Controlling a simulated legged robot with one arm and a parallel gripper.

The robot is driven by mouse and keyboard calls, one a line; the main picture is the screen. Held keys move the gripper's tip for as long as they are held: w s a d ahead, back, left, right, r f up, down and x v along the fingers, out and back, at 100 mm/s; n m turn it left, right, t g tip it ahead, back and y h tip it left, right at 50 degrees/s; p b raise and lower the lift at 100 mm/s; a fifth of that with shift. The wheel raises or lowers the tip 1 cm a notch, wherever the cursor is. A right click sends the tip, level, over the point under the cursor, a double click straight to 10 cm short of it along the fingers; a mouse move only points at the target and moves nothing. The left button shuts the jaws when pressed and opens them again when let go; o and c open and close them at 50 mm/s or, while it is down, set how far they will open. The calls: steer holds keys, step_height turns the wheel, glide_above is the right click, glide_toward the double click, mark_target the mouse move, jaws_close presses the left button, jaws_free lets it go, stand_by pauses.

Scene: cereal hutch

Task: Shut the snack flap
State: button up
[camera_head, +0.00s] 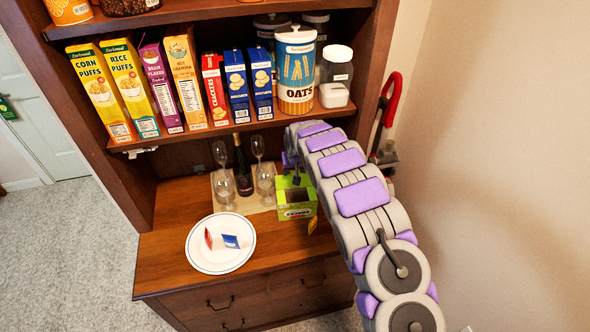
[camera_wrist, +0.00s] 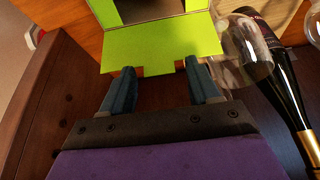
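The green snack box (camera_head: 297,212) stands on the hutch counter with its dark top opening showing. In the wrist view its green flap (camera_wrist: 160,48) stands open, folded out from the opening toward my gripper (camera_wrist: 160,72). My gripper is open, its two dark fingers apart at the flap's near edge, one toward each side. I cannot tell whether they touch the flap. Nothing is seen held between them.
A dark bottle (camera_head: 242,170) and several glasses stand left of the box on a mat; bottle (camera_wrist: 275,75) and glass are close in the wrist view. A white plate (camera_head: 221,243) with two packets lies front left. A shelf (camera_head: 175,138) with cereal boxes overhangs the counter.

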jaws_close()
stand_by(0.3)
